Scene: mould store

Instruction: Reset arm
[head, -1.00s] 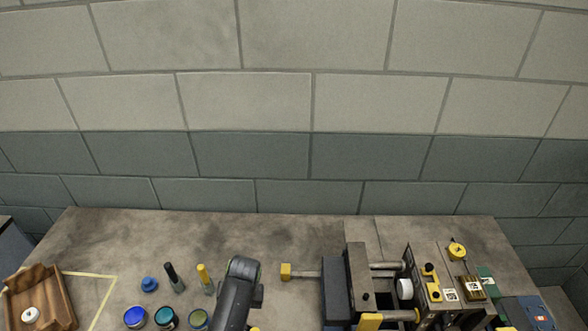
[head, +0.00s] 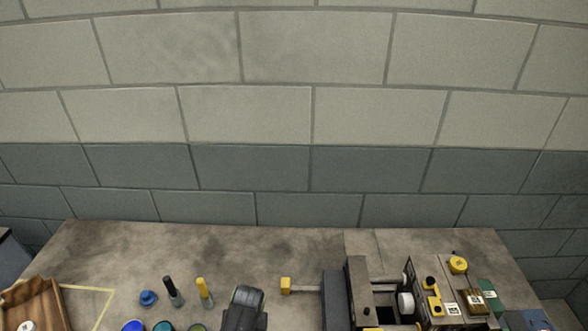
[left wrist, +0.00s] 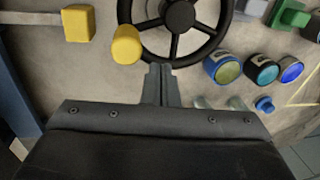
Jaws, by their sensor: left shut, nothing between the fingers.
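My left gripper (left wrist: 159,84) shows in the left wrist view with its two fingers together and nothing between them. It is in front of a black handwheel (left wrist: 176,62) with a yellow knob (left wrist: 126,44), and I cannot tell whether it touches the wheel. In the head view a dark link of my arm rises at the bottom centre, and the fingers are out of the frame. My right gripper is in neither view.
A mould machine (head: 358,290) with a yellow-ended rod (head: 286,285) stands right of centre. Several round jars (left wrist: 229,67), a blue knob (head: 148,298) and two upright markers (head: 205,292) are on the left. A wooden tray (head: 40,296) is at far left. The rear bench (head: 250,245) is clear.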

